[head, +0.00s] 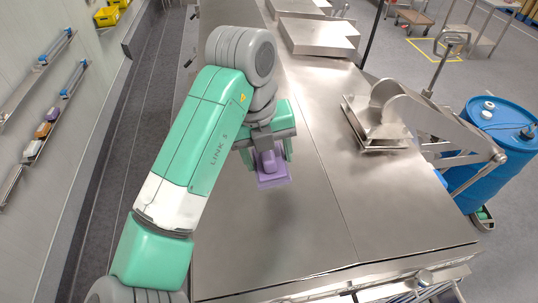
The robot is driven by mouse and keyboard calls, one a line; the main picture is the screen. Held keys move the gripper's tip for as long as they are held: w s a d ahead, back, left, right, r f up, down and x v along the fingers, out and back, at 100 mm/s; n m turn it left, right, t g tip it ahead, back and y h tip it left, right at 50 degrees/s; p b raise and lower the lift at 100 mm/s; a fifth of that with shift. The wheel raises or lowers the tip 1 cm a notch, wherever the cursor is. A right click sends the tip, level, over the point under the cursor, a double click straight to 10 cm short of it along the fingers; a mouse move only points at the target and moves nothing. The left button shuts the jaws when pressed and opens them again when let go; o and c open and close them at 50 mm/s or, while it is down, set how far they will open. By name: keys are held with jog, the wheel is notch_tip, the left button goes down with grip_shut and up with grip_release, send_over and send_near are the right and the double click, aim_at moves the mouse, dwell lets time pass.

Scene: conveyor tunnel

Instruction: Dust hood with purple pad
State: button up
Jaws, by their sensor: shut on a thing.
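My gripper (267,156) is shut on a purple pad (274,181) with a raised grip. The pad hangs below the fingers, over the left part of the broad stainless-steel top (290,235), which appears to be the hood. A soft dark patch shows on the steel below the pad. The pad seems to be above the surface, but I cannot tell whether any edge touches. My arm hides part of the hood's left side.
A steel fitting with an arm (375,125) stands on the right of the top. A raised steel box (318,36) is at the back. A blue drum (492,140) stands at right. Wall shelves (38,140) hold small blocks at left. The front middle of the top is clear.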

aim_at(271, 174)
jog(key=shift+a+f, duration=0.2)
jog(key=shift+f, duration=0.65)
jog(key=f+b, duration=0.3)
jog(key=f, duration=0.1)
jog(key=shift+d+f+b, duration=0.1)
jog(key=shift+d+b, duration=0.3)
jog(key=shift+d, duration=0.1)
jog(key=shift+d+f+b, duration=0.15)
jog(key=shift+f+b, duration=0.2)
jog(key=shift+f, duration=0.7)
jog(key=shift+w+r, duration=0.1)
